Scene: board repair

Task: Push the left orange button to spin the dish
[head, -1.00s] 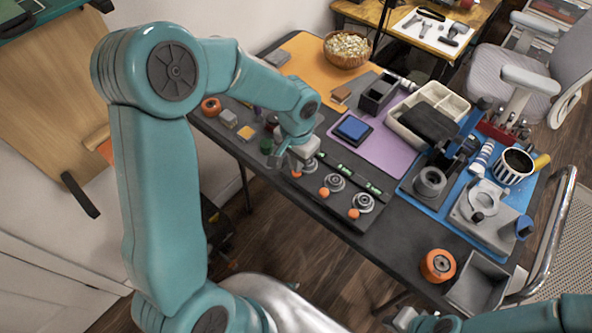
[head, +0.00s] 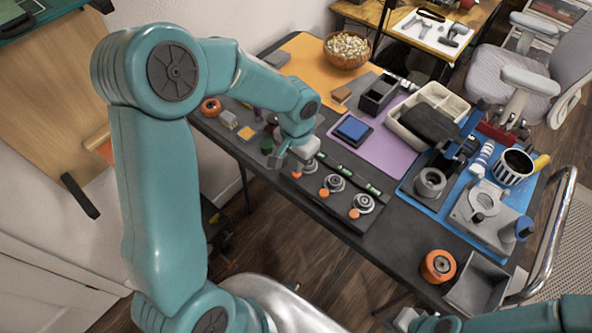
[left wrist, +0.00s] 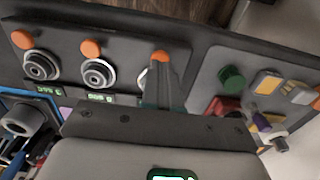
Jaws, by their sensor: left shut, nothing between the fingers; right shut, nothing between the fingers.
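A dark panel on the table carries three orange buttons in a row, each with a round metal dish beside it. The left orange button (head: 297,174) is just at the tip of my left gripper (head: 281,163), and it also shows in the left wrist view (left wrist: 160,55). My left gripper is shut and empty, its fingertips at or right over that button; I cannot tell whether they touch. The left dish (head: 309,166) is partly hidden by the gripper. The middle button (head: 324,192) and right button (head: 354,213) are clear. My right gripper (head: 404,318) is shut at the bottom edge.
A neighbouring panel with a green knob (left wrist: 231,79) and coloured blocks lies beside the left button. Small green displays (left wrist: 99,98) sit by the dishes. A blue mat with tools and a grey bin (head: 480,285) are at the right. The table front edge is close to the buttons.

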